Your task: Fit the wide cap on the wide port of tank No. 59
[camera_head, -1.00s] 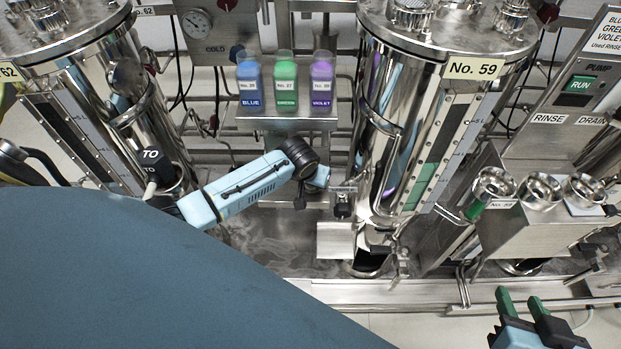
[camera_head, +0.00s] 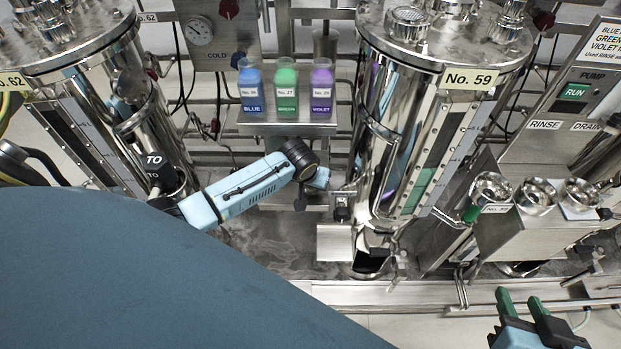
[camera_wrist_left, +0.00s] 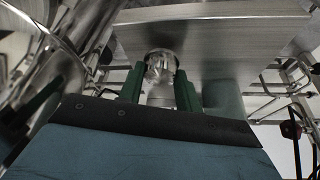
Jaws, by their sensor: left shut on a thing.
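Tank No. 59 (camera_head: 384,140) is a tall polished steel vessel right of centre in the head view. Its lid carries several round metal fittings, including a ribbed one (camera_head: 409,24) at the left; I cannot tell which is the wide port. My left arm reaches in from the left, but its fingertips are hidden in the head view. In the left wrist view my left gripper's green fingers (camera_wrist_left: 160,86) are shut on a shiny round metal piece (camera_wrist_left: 160,68); I cannot tell if it is the wide cap. My right gripper (camera_head: 520,300) is open and empty at the lower right.
A shelf (camera_head: 287,130) holds blue, green and violet bottles (camera_head: 286,90) left of the tank. Tank No. 62 (camera_head: 75,110) stands at the far left. The pump panel (camera_head: 575,92) and several metal cups (camera_head: 537,195) are at right. A steel plate (camera_wrist_left: 215,35) lies close beyond the left fingers.

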